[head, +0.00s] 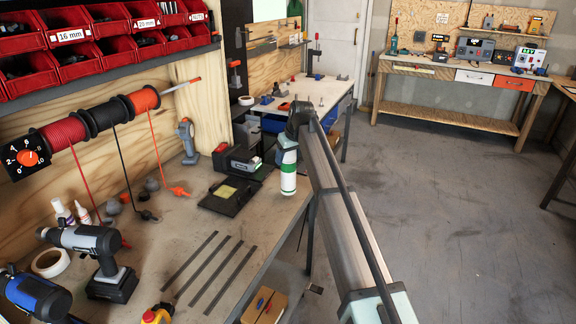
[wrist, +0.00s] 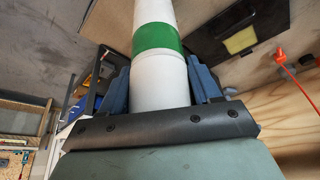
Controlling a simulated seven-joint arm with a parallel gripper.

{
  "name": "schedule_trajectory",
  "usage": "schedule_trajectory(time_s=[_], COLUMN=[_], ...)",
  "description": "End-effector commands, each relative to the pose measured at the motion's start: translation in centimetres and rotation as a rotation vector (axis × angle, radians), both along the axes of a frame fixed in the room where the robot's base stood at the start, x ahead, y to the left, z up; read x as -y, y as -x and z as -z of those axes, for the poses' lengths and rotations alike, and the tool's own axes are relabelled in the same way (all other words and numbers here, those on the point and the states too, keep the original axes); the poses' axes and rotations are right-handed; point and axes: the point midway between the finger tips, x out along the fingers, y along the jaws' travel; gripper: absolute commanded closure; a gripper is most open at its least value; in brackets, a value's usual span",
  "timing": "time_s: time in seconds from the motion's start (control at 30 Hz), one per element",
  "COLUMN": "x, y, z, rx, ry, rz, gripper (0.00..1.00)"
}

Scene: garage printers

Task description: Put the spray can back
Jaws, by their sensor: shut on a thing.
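The spray can is white with a green band; it shows upright in the head view (head: 288,182) at the right edge of the workbench, below the end of my arm. In the wrist view the can (wrist: 157,38) runs up the middle of the picture. My gripper (wrist: 160,88) is shut on it, with one blue finger on each side of the can. In the head view the fingers are mostly hidden by my wrist. I cannot tell whether the can's base touches the bench or hangs just above it.
The workbench (head: 185,235) holds a black tray with a yellow patch (head: 228,194), a dark case (head: 238,160), a grey drill (head: 95,255) and several metal strips. Cable spools (head: 100,115) and red bins (head: 70,40) are at left. The floor (head: 460,220) at right is clear.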

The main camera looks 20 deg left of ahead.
Motion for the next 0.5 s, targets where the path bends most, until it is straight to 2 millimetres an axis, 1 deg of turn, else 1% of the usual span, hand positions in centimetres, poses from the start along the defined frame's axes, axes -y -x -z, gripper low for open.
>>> schedule_trajectory(time_s=[0.2, 0.27, 0.5], x=[0.0, 0.0, 0.0], y=[0.0, 0.0, 0.0], z=[2.6, 3.1, 3.3], rx=[0.0, 0.0, 0.001], ry=[0.0, 0.0, -0.001], rz=[0.0, 0.0, 0.0], gripper=[1.0, 1.0, 1.0])
